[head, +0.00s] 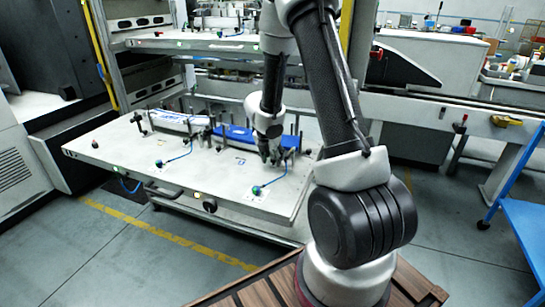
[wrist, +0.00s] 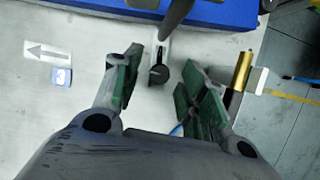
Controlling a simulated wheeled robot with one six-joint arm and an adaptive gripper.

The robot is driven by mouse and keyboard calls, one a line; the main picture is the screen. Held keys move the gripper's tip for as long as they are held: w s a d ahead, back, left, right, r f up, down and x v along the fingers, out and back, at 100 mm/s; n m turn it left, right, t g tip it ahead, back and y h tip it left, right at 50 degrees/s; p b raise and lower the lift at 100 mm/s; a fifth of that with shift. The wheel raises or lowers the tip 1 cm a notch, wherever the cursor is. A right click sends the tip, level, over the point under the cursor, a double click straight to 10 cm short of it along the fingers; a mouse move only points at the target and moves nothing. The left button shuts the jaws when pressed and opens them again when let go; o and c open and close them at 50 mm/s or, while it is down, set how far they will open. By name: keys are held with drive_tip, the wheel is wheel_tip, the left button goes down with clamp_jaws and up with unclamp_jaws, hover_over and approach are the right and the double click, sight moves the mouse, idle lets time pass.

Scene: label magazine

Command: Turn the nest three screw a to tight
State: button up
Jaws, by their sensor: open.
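A dark screw head (wrist: 159,74) shows in the wrist view, at the near end of a slotted metal clamp beside a long blue block (wrist: 215,12). A dark bar crosses over the clamp's far end. My gripper (wrist: 160,82) is open, with one green-padded finger on each side of the screw head. The pads appear apart from it; their height above it is hard to tell. In the head view my gripper (head: 270,150) is low over the right part of the pulled-out plate (head: 125,160), and hides the screw there.
A brass-coloured post (wrist: 240,70) stands right of my fingers, near the plate's edge. An arrow label (wrist: 48,52) and a blue tag (wrist: 62,76) lie left on the plate. Blue cables and upright posts stand along the plate. A blue cart (head: 525,225) is at far right.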

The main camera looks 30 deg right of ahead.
clamp_jaws()
drive_tip(key=shift+w+m, duration=0.1)
drive_tip(key=shift+m, duration=0.4)
drive_tip(key=shift+w+a+m+g+h, duration=0.1)
drive_tip(key=shift+m+g+h, duration=0.35)
drive_tip(key=shift+m, duration=0.55)
drive_tip(key=m+g, duration=0.2)
drive_tip(key=m, duration=0.2)
drive_tip(key=shift+w, duration=0.15)
drive_tip(key=m, duration=0.2)
drive_tip(key=m+g, duration=0.1)
drive_tip(key=m, duration=0.1)
drive_tip(key=shift+w+m+g+y, duration=0.1)
drive_tip(key=shift+m+g+y, duration=0.15)
drive_tip(key=shift+m, duration=0.15)
drive_tip(key=shift+m+g+y, duration=0.3)
drive_tip(key=shift+m+g, duration=0.3)
drive_tip(key=shift+m, duration=1.1)
